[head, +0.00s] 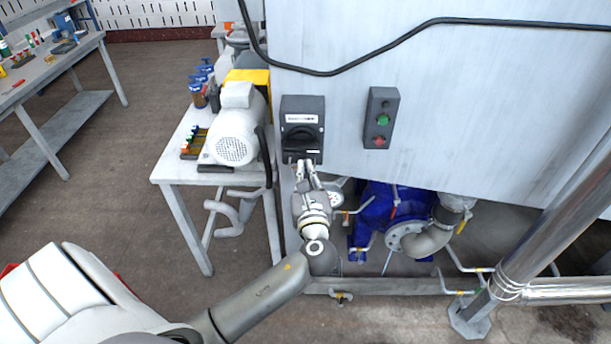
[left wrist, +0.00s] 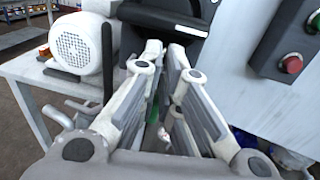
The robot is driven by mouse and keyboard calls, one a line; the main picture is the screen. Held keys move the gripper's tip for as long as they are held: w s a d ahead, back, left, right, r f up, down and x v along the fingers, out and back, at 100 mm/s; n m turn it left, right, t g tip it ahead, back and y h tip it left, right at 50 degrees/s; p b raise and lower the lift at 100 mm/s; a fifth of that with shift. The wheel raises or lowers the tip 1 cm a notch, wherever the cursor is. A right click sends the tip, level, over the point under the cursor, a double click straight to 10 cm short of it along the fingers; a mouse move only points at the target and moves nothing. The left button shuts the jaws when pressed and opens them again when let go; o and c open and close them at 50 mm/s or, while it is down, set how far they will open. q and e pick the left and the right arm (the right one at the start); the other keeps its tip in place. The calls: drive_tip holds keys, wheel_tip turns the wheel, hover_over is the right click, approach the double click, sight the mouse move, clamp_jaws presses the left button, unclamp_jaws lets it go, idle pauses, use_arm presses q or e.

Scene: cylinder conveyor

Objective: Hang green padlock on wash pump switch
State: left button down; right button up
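The wash pump switch (head: 302,128) is a dark grey box with a black rotary handle, mounted on the left edge of the pale cabinet. My left gripper (head: 306,166) is just below it, pointing up at its lower edge. In the left wrist view its fingertips (left wrist: 165,48) stand a small gap apart in front of the switch (left wrist: 170,15). I see nothing clearly pinched between the tips. A small green patch (left wrist: 152,135) shows between the fingers, mostly hidden; I cannot tell whether it is the green padlock. My right gripper is not in view.
A white table (head: 172,168) left of the cabinet holds a motor (head: 236,135) and a row of small coloured items (head: 191,143). A push-button box (head: 381,118) is right of the switch. A blue pump (head: 385,210) and pipes are below.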

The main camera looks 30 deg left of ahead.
use_arm(q)
drive_tip(key=shift+x, duration=1)
drive_tip(key=shift+w, duration=0.1)
drive_tip(key=shift+d+p, duration=0.1)
drive_tip(key=shift+p, duration=0.35)
drive_tip(key=shift+f, duration=0.25)
idle(0.4)
drive_tip(key=shift+f+b, duration=1)
drive_tip(key=shift+f, duration=0.1)
drive_tip(key=shift+f, duration=0.1)
drive_tip(key=c, duration=1.6)
unclamp_jaws()
drive_tip(key=shift+o, duration=0.2)
